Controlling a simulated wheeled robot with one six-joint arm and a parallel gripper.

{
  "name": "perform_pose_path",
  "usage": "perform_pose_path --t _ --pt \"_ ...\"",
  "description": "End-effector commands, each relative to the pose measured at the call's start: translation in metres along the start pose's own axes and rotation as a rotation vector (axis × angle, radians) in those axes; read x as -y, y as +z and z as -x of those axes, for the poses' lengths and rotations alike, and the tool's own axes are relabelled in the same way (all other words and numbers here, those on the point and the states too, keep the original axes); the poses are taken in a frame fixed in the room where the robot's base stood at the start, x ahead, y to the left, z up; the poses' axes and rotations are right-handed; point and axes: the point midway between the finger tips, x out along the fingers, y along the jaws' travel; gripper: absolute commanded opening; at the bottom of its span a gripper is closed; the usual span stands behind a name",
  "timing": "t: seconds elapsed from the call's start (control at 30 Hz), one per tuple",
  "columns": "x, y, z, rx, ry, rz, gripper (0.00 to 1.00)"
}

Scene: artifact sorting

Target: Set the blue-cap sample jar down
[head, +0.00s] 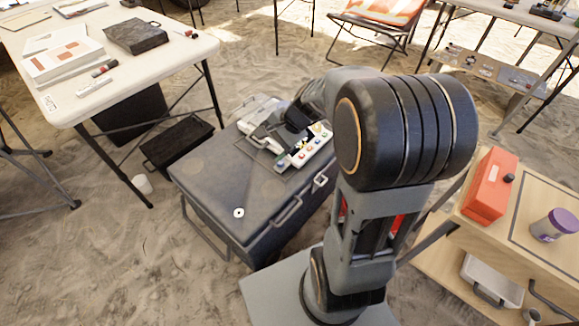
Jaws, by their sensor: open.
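My gripper (262,132) is over the far part of the grey case (205,185), seen from above and partly hidden by my own arm. Its light grey fingers look apart. A white rack (306,148) with small coloured spots, red, blue and green among them, lies on the case lid just right of the gripper. The parts there are too small and crowded to single out the blue-cap sample jar with certainty. I cannot tell whether anything stands between the fingers.
A white table (125,45) with books and markers stands upper left. A wooden cart (540,190) at right carries a red box (490,186) and a purple-lidded jar (554,225). A white disc (239,212) lies on the case's near end; the lid around it is mostly clear.

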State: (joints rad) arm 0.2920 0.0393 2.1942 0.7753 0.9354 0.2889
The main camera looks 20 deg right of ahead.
Motion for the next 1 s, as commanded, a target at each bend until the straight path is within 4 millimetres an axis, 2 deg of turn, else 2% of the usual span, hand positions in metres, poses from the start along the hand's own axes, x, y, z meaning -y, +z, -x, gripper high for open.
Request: perform_pose_path --t 0.03,0.13,0.3,0.4,0.6,1.0 --pt "-0.011 0.024 0.007 -0.031 0.071 0.169 0.82" --pt "-0.037 0.052 0.020 -0.092 0.215 0.480 0.82" --pt "-0.068 0.073 0.039 -0.179 0.393 0.864 0.82" --pt "-0.079 0.077 0.047 -0.213 0.461 1.001 0.82" --pt "-0.086 0.080 0.052 -0.241 0.516 1.107 0.82" --pt "-0.082 0.082 0.057 -0.242 0.514 1.111 0.82"
